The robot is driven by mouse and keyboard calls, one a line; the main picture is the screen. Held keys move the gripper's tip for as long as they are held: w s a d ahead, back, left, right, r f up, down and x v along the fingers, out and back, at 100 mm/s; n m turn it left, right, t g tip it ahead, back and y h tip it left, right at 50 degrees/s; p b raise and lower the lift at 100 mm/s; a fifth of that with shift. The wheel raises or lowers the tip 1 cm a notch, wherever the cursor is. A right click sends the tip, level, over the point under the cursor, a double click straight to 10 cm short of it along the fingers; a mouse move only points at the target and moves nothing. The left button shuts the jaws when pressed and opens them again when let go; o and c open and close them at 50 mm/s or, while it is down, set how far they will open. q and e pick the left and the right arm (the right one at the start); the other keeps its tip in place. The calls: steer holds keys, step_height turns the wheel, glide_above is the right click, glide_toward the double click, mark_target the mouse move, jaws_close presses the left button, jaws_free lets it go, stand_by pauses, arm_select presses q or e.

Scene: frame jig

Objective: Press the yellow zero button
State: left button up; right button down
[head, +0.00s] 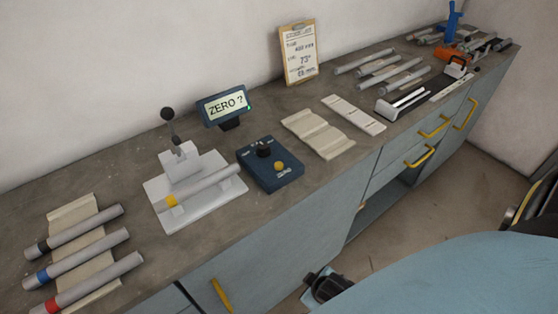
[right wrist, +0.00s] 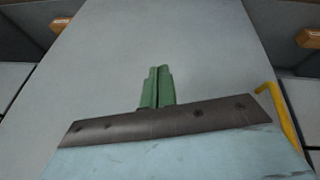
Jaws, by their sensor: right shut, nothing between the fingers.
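The yellow button (head: 279,166) sits on top of a dark blue control box (head: 268,178), near the front edge of the bench. A black knob (head: 264,149) is on the same box. Behind it a small display (head: 227,105) reads "ZERO ?". In the right wrist view my right gripper (right wrist: 157,72) shows green fingers, shut and empty, in front of a plain grey cabinet face. Neither gripper's fingers can be made out in the head view, and the button is not in the right wrist view.
Left of the box, a white fixture (head: 190,210) holds a grey tube with a yellow end. Three tubes lie on a ribbed rest (head: 75,211) at far left. An empty beige rest (head: 318,134) and a clipboard (head: 299,53) are to the right. A yellow handle (right wrist: 280,115) shows near my right gripper.

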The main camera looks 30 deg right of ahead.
steer(key=w+d+r+n+t+h+p, duration=0.1)
steer(key=w+r+t, duration=0.3)
steer(key=r, duration=0.9)
steer(key=w+d+r+n+t+h+p, duration=0.1)
steer(key=w+d+r+t, duration=0.15)
steer(key=w+r, duration=0.75)
steer(key=w+d+r+n+t+h+p, duration=0.15)
steer(key=r+t, duration=0.25)
steer(key=r, duration=1.2)
steer(key=w+a+r+n+y, duration=0.5)
steer(key=a+r+n+y, duration=0.6)
steer(key=n+y, duration=0.8)
steer(key=w+d+f+n+g+h, duration=0.1)
steer(key=d+f+n+g+h, duration=0.7)
steer(key=d+n, duration=0.1)
steer(key=shift+d, duration=0.55)
steer(key=shift+f+g+h, duration=0.15)
steer(key=shift+g+h, duration=0.1)
